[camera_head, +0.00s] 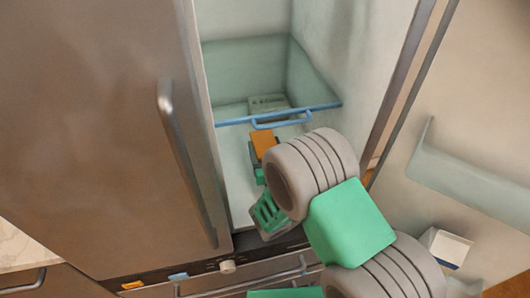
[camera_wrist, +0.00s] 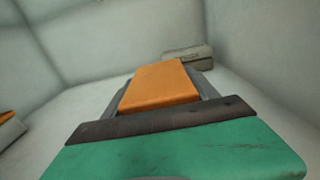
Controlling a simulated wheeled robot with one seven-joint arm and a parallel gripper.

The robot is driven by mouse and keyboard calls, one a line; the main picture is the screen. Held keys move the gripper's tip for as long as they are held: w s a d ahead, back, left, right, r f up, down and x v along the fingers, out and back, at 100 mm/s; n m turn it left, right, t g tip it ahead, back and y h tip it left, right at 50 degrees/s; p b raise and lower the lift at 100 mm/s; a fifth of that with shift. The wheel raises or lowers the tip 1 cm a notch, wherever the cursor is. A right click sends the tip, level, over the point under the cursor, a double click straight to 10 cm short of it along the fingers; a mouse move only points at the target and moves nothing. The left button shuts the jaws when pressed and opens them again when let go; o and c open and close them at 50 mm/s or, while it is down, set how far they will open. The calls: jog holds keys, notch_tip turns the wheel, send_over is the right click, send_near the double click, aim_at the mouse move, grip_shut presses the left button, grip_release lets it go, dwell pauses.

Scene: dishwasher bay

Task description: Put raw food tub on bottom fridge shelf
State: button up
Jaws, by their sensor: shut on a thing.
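An orange block-shaped tub (camera_head: 263,144) is held at the end of my gripper, inside the open fridge. It also shows in the wrist view (camera_wrist: 160,86), with a grey finger along each side. My gripper (camera_head: 260,172) is shut on it, and its green body fills the bottom of the wrist view. The pale bottom of the fridge (camera_head: 236,180) lies around and below the tub. I cannot tell whether the tub touches it. My wrist hides part of the fridge's right side.
A grey box (camera_wrist: 188,56) stands farther back, beyond the tub. A blue bar with a handle (camera_head: 282,120) crosses the fridge above the tub. The open fridge door (camera_head: 470,130) is at the right, with a small white carton (camera_head: 445,246). An orange-and-grey thing (camera_wrist: 10,128) is cut off at left.

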notch_tip(320, 180, down, 3)
jog(key=shift+r+b, duration=0.2)
jog(key=shift+b, duration=0.15)
jog(key=shift+r, duration=0.1)
jog(key=o, duration=1.4)
jog(key=shift+f, duration=0.25)
jog(key=o, duration=0.5)
jog(key=shift+r, duration=0.1)
